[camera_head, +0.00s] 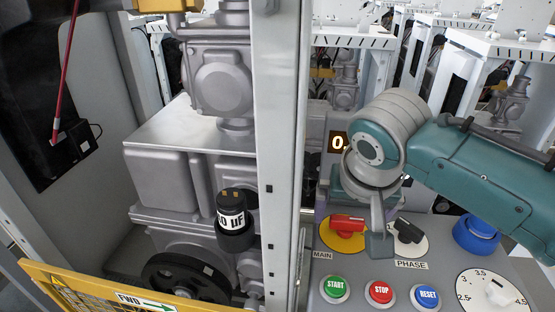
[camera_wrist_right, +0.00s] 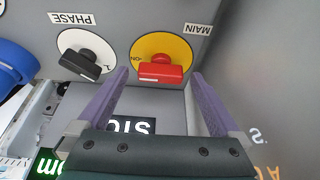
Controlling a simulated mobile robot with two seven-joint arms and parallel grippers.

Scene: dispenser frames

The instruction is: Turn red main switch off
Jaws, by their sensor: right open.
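The red main switch (camera_head: 347,223) is a red handle on a round yellow plate (camera_head: 340,241), above the MAIN label on the grey panel. In the right wrist view the red handle (camera_wrist_right: 160,73) lies crosswise on the yellow plate (camera_wrist_right: 160,47), near an ON mark. My right gripper (camera_wrist_right: 160,82) is open, with one purple finger on each side of the handle in that view. I cannot tell whether they touch it. In the head view my right gripper (camera_head: 350,222) hangs over the switch and partly covers it. My left gripper is not in view.
A black PHASE switch (camera_head: 406,231) sits close to the right of the main switch. START (camera_head: 335,288), STOP (camera_head: 380,292) and RESET (camera_head: 426,297) buttons lie below. A blue knob (camera_head: 476,234) and a white dial (camera_head: 492,293) are further right. A white post (camera_head: 284,150) stands left.

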